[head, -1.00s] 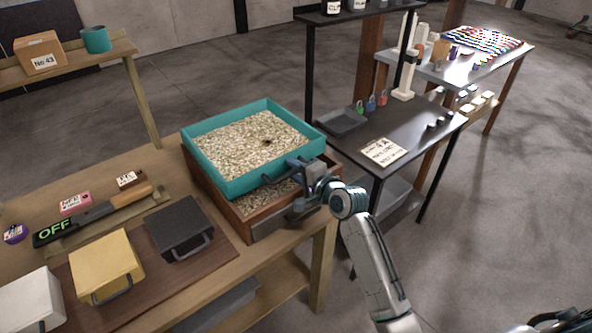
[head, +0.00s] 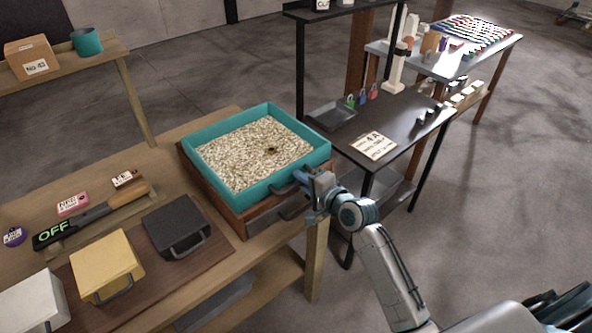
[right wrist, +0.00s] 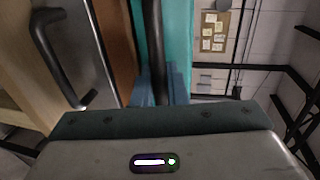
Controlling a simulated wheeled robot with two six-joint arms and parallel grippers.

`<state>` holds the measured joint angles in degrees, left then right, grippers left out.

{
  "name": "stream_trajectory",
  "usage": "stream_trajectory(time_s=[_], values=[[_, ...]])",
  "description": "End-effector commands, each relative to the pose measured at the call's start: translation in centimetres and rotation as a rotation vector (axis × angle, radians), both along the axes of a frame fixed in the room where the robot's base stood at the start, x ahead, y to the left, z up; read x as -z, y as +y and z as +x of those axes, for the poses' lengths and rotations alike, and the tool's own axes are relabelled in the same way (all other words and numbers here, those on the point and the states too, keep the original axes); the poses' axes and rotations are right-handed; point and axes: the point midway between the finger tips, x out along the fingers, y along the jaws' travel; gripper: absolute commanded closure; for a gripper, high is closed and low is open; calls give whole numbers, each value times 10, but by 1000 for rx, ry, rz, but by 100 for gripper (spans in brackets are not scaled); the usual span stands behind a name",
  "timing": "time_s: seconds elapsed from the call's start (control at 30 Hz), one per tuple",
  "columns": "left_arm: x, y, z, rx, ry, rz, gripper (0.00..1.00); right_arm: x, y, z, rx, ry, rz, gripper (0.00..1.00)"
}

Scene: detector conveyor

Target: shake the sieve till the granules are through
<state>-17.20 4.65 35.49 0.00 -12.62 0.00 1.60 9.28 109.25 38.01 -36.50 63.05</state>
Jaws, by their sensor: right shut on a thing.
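The teal sieve (head: 219,188) is a square tray with a layer of pale granules (head: 245,155) in it and a small dark spot among them. It sits over a brown wooden box (head: 239,224) on the wooden table. My right gripper (head: 306,179) is shut on the sieve's dark handle at its near right side. In the right wrist view the handle (right wrist: 153,45) runs between the blue fingers, beside the teal wall (right wrist: 178,35). The granules under the sieve are hidden. My left gripper is not in view.
A black box (head: 176,224) and a yellow box (head: 103,262) stand left of the sieve, near a detector marked OFF (head: 60,233). A dark table (head: 405,125) with padlocks and a card stands to the right.

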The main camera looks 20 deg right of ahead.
Motion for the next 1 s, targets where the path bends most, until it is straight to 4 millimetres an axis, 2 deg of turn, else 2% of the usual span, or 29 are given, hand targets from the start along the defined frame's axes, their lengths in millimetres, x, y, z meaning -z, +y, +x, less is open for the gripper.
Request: stream_trajectory(time_s=[0.23, 0.27, 0.33, 0.6, 0.73, 0.87, 1.0], values=[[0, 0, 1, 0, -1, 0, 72, -1, 0, 0, -1, -3, 1, 100], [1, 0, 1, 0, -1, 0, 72, -1, 0, 0, -1, -3, 1, 84], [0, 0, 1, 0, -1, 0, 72, -1, 0, 0, -1, -2, 2, 70], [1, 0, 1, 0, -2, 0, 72, 0, 0, 0, 0, -2, 1, 70], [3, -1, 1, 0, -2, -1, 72, 0, -3, -7, 0, -2, -1, 70], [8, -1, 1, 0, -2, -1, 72, -4, -10, -27, -2, -2, -3, 70], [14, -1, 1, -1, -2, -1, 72, -10, -20, -56, -3, -2, -5, 70]])
